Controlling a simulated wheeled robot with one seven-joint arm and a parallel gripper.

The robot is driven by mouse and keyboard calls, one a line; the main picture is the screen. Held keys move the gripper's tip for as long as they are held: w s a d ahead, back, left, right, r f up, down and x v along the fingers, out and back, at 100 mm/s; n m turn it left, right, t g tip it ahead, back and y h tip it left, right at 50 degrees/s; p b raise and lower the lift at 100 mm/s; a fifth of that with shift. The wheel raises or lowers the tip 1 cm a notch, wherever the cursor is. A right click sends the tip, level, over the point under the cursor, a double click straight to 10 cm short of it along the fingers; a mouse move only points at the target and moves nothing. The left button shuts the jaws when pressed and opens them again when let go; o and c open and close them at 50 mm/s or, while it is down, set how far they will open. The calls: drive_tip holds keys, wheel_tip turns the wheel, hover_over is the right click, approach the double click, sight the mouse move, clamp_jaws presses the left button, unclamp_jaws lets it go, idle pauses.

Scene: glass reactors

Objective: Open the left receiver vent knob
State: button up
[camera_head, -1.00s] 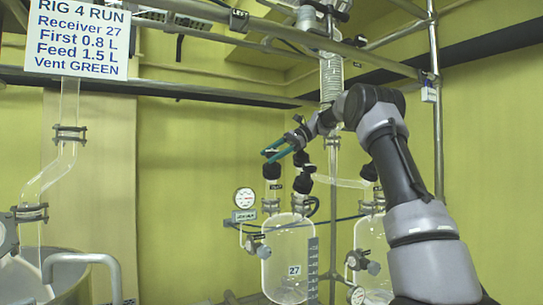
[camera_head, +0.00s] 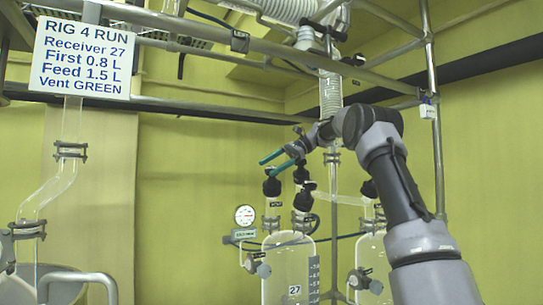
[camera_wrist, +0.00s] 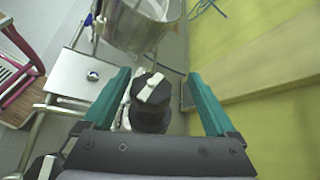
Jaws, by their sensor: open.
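The left receiver is a clear glass vessel (camera_head: 275,270) labelled 27 in the head view. A black vent knob (camera_head: 271,187) tops its left neck. In the wrist view a black knob with a white bar handle (camera_wrist: 152,92) lies between my fingers. My gripper (camera_head: 270,164) is open, with teal fingers just above the left neck's knob in the head view. In the wrist view my gripper (camera_wrist: 158,95) has a finger on each side of the knob, with gaps on both sides. I cannot tell how far above the knob the fingertips are.
A second black cap (camera_head: 303,197) stands close right of the knob. A pressure gauge (camera_head: 244,215) is at the left. A second glass vessel (camera_head: 372,255) stands at the right, partly behind my arm. A sign (camera_head: 82,58) reads "Vent GREEN". Metal pipes cross overhead.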

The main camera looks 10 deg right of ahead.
sight(272, 167)
wheel_tip(272, 167, up, 8)
drive_tip(key=shift+f, duration=0.2)
drive_tip(key=shift+r, duration=0.15)
idle(0.4)
